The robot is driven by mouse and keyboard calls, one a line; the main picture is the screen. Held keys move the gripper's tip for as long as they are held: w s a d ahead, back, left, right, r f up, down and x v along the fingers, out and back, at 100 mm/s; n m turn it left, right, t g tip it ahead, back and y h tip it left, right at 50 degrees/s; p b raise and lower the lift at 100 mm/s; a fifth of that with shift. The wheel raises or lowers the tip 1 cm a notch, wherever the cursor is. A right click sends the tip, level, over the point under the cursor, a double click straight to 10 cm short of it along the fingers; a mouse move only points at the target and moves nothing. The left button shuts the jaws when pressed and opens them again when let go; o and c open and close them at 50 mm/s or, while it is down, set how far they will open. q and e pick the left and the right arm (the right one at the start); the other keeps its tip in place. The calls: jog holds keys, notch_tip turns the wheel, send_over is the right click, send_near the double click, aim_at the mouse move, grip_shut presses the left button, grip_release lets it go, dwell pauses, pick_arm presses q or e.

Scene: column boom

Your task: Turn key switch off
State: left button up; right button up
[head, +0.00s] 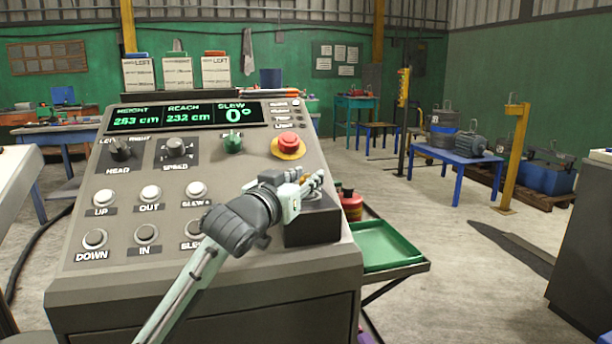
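A grey sloped control console (70,255) fills the left and middle of the head view. My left gripper (312,184) is over its right edge, at a black box (318,224). The gripper covers much of the box top. I cannot make out a key switch or key there, nor whether the fingers touch anything or how far they are apart. A green knob (232,142) stands on the panel, left of a red mushroom button (289,141) on a yellow ring. My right gripper is not in view.
The console has a display (190,115) reading slew 0°, a head selector (120,150), a speed knob (175,150) and several push buttons. A green tray (385,247) is right of the console. A blue table (455,155) and yellow post (513,155) stand beyond open floor.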

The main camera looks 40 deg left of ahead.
pick_arm(q)
jog(key=shift+w, duration=0.25)
grip_shut()
